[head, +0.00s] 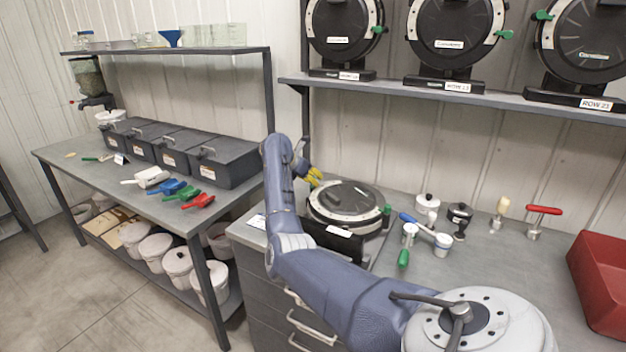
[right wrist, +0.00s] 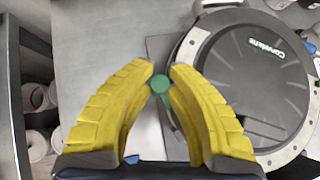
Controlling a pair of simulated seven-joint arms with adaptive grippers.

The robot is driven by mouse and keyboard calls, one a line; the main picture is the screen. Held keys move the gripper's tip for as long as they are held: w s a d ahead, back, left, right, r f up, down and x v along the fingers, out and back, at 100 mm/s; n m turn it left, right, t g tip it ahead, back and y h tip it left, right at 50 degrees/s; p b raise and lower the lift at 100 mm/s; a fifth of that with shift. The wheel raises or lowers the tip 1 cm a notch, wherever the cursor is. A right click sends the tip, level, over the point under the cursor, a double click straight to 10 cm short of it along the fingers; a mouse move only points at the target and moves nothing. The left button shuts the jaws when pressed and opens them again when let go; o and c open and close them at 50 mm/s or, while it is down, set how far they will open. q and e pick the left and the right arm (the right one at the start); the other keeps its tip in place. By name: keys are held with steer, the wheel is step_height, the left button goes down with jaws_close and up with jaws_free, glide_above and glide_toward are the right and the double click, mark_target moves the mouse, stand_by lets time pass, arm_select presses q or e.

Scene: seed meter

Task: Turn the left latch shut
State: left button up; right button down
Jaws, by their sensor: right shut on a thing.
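The seed meter (head: 345,199), a black round lid in a light ring, lies face up on the right bench. My right gripper (head: 314,177) is at its left rim in the head view. In the right wrist view, the yellow fingers of my right gripper (right wrist: 161,72) are closed on the green left latch (right wrist: 160,85), one on each side of its round knob. The latch's stem runs down between the fingers, beside the meter's rim (right wrist: 185,62). In the head view the left latch cannot be made out. The green right latch (head: 386,209) shows at the opposite rim. My left gripper is not in view.
Several hand tools, including a blue-handled one (head: 425,229) and a red-handled one (head: 541,217), stand right of the meter. A red bin (head: 600,270) is at the far right. A shelf (head: 440,97) with more meters runs above. The left bench holds black boxes and coloured scoops.

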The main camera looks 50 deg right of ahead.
steer(key=n+t+y, duration=0.1)
steer(key=n+t, duration=0.4)
steer(key=n, duration=0.1)
steer(key=shift+s, duration=0.1)
steer(key=shift+n+t+y, duration=0.75)
steer(key=shift+n+t, duration=0.05)
steer(key=shift+n, duration=0.75)
steer(key=shift+n+t+y, duration=0.75)
steer(key=shift+n+t, duration=0.05)
steer(key=shift+n, duration=0.75)
steer(key=c, duration=1.3)
jaws_free()
steer(key=v, duration=1.1)
steer(key=shift+s+a+r, duration=0.1)
steer(key=shift+s+r, duration=0.1)
steer(key=shift+r, duration=0.15)
